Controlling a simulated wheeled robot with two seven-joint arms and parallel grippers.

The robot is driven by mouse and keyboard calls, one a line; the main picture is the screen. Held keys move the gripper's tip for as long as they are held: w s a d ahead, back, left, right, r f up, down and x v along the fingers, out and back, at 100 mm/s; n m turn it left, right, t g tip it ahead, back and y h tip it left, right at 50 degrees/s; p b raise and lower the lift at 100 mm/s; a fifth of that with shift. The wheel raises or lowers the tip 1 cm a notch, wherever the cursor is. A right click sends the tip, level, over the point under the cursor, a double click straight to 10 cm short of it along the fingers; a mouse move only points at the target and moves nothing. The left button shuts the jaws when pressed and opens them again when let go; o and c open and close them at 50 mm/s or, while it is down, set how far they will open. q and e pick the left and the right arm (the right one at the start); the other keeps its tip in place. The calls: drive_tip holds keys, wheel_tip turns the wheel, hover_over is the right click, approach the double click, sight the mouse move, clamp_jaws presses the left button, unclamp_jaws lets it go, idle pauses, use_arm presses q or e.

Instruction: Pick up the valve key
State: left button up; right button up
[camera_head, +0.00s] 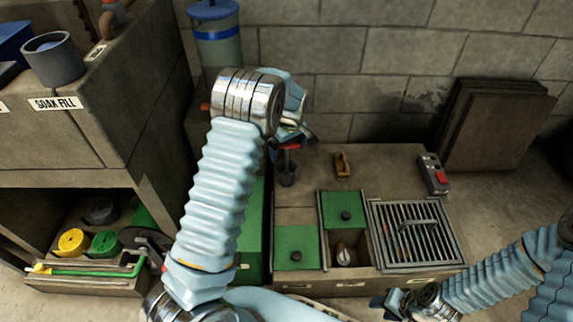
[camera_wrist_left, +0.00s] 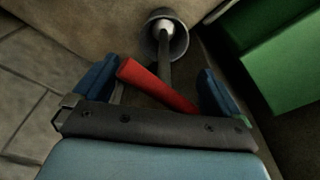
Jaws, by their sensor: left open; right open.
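The valve key (camera_head: 288,148) has a red crossbar and a dark shaft standing in a small dark cup (camera_head: 287,178) on the ledge. In the left wrist view the red bar of the key (camera_wrist_left: 160,87) lies slantwise between the two blue fingers, with its shaft running into the grey cup (camera_wrist_left: 184,45). My left gripper (camera_head: 291,142) is open, over the key's top, with a finger on each side; contact cannot be told. My left gripper's wrist partly hides the key in the head view. My right gripper (camera_head: 397,300) is open at the bottom, away from the key.
Green lids (camera_head: 297,256) and a metal grate (camera_head: 417,236) lie in front. A brown-handled item (camera_head: 342,164) and a red-button box (camera_head: 436,178) sit on the ledge. A blue-lidded canister (camera_head: 217,40) stands behind my left arm. A green box (camera_wrist_left: 285,55) is beside the cup.

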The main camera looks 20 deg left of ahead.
use_arm(q)
clamp_jaws()
idle(0.6)
